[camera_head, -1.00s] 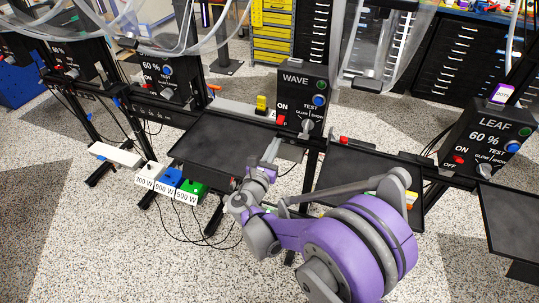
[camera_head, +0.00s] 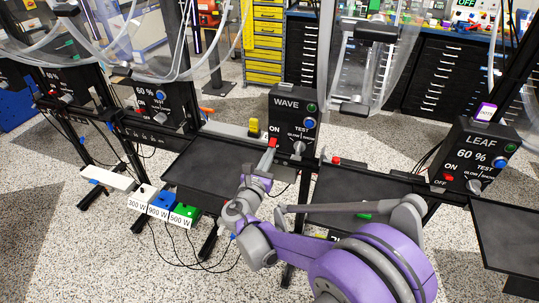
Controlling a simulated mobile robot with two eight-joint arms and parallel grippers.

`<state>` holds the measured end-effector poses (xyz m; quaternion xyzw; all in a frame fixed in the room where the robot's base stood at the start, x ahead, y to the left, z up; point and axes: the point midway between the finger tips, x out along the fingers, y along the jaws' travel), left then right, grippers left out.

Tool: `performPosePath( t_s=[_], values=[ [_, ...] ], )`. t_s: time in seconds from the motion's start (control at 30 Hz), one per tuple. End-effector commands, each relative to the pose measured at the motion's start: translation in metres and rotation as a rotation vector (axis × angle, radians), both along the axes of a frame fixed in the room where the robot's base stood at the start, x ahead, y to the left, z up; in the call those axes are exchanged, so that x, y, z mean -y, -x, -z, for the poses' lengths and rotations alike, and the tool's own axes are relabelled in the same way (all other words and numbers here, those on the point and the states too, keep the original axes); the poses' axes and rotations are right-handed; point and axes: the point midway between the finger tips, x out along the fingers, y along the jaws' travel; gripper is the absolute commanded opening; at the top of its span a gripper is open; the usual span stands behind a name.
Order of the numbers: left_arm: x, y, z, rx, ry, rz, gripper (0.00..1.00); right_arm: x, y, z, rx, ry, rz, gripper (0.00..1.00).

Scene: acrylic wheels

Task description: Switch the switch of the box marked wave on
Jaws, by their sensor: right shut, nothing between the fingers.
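The black box marked WAVE (camera_head: 294,117) stands upright at the back of a dark tray (camera_head: 210,160). It has a red switch (camera_head: 274,141) at its lower left under the word ON, a green and a blue button at the right, and a grey knob below them. My right gripper (camera_head: 272,147) is shut and empty. Its tip is at the red switch and covers its lower part; I cannot tell whether it touches. My left gripper is not in view.
The box marked LEAF (camera_head: 478,155) stands at the right. White, blue and green (camera_head: 184,216) blocks with watt labels are at the tray's front left. A yellow piece (camera_head: 253,125) is left of the WAVE box. Clear plastic tubes hang above.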

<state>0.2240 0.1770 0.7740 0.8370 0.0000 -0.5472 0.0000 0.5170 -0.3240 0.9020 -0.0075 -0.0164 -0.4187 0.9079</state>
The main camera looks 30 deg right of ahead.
Motion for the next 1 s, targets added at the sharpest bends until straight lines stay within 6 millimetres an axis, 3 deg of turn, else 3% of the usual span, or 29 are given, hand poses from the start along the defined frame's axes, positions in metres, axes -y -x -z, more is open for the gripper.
performPosePath(
  t_s=[1.0],
  values=[
    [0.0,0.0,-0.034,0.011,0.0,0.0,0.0,-0.004,0.003,-0.013,-0.126,-0.15,0.0,0.0]
  ],
)
